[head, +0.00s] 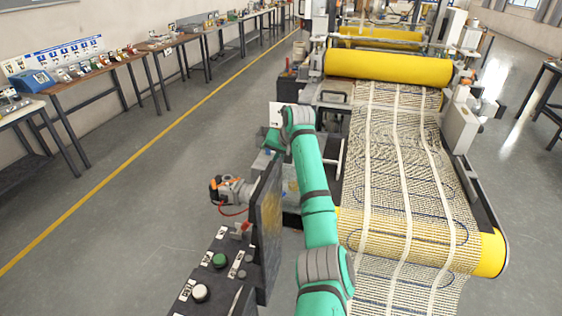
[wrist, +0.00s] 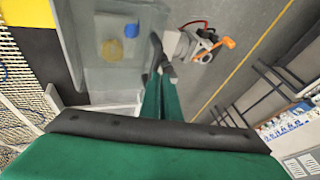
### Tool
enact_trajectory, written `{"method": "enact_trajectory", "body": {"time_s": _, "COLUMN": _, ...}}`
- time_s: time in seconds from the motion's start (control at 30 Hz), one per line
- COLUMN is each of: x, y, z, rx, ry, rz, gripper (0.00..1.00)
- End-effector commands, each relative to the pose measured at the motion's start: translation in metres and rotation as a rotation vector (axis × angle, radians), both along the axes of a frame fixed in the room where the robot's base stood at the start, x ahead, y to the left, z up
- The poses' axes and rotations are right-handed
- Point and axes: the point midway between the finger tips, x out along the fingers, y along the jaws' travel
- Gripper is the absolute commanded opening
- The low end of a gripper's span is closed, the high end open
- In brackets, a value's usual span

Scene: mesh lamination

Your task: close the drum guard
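I cannot pick out the drum guard with certainty. A large yellow drum (head: 388,66) lies across the mesh line at the back in the head view, and another yellow roller (head: 490,254) is at the near end of the mesh. A thin white bar frame (head: 341,158) stands beside the mesh, left of it. My gripper (head: 270,145) is at the end of my green arm, left of the mesh and apart from the drum. In the wrist view its green fingers (wrist: 160,92) point toward a grey tray; their gap is unclear, and I see nothing clearly held.
A dark upright panel (head: 267,228) and a button console (head: 213,270) stand near my arm. A grey fitting with an orange handle (head: 232,190) sticks out left; the wrist view shows it close by (wrist: 190,45). The grey tray (wrist: 88,78) holds yellow and blue items. Floor at left is clear.

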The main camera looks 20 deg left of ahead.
Motion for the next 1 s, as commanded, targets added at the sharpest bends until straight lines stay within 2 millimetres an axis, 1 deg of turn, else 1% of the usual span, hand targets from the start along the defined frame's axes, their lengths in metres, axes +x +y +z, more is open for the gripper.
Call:
{"method": "enact_trajectory", "body": {"time_s": 0.07, "x": -0.001, "y": 0.002, "z": -0.001, "rx": 0.001, "ry": 0.002, "rz": 0.002, "gripper": 0.0}}
{"method": "enact_trajectory", "body": {"time_s": 0.4, "x": 0.0, "y": -0.002, "z": -0.002, "rx": 0.001, "ry": 0.004, "rz": -0.001, "gripper": 0.0}}
{"method": "enact_trajectory", "body": {"time_s": 0.57, "x": 0.001, "y": -0.008, "z": 0.006, "rx": 0.002, "ry": 0.002, "rz": -0.003, "gripper": 0.0}}
{"method": "enact_trajectory", "body": {"time_s": 0.67, "x": 0.002, "y": -0.017, "z": 0.019, "rx": 0.003, "ry": 0.0, "rz": -0.005, "gripper": 0.0}}
{"method": "enact_trajectory", "body": {"time_s": 0.77, "x": 0.003, "y": -0.028, "z": 0.036, "rx": 0.004, "ry": -0.001, "rz": -0.006, "gripper": 0.0}}
{"method": "enact_trajectory", "body": {"time_s": 1.0, "x": -0.015, "y": -0.022, "z": 0.083, "rx": 0.002, "ry": -0.003, "rz": -0.003, "gripper": 0.0}}
